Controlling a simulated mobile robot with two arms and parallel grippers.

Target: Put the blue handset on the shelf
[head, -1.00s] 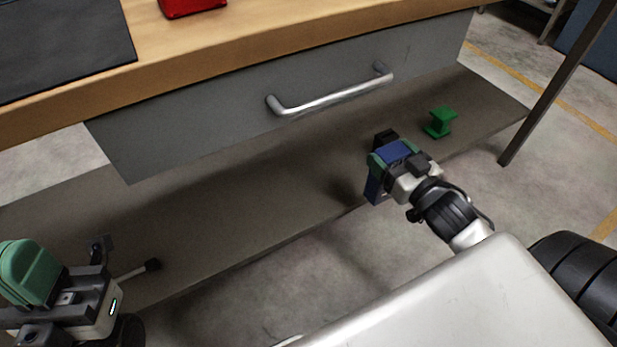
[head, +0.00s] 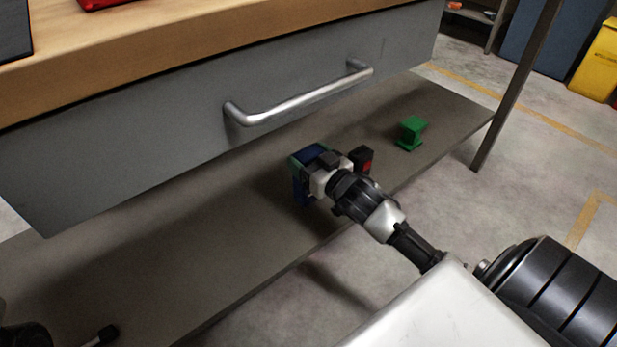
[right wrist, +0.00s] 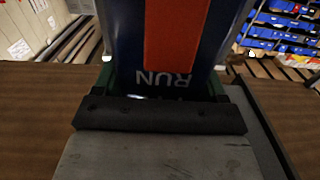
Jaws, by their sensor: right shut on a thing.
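The blue handset (head: 301,192) is held in my right gripper (head: 306,167), which is shut on it over the lower shelf (head: 190,240) under the bench. The right wrist view shows the handset's blue body (right wrist: 218,25) close up, with a red stripe and the letters RUN. I cannot tell whether its underside touches the shelf. A dark part in the bottom left corner of the head view looks like my left gripper (head: 22,336); it is mostly cut off, and its jaws do not show.
A green block (head: 411,132) stands on the shelf to the right. A black and red block (head: 362,158) is close beside my right gripper. A grey drawer (head: 180,140) with a metal handle (head: 295,98) hangs above the shelf. A bench leg (head: 515,90) stands at the right.

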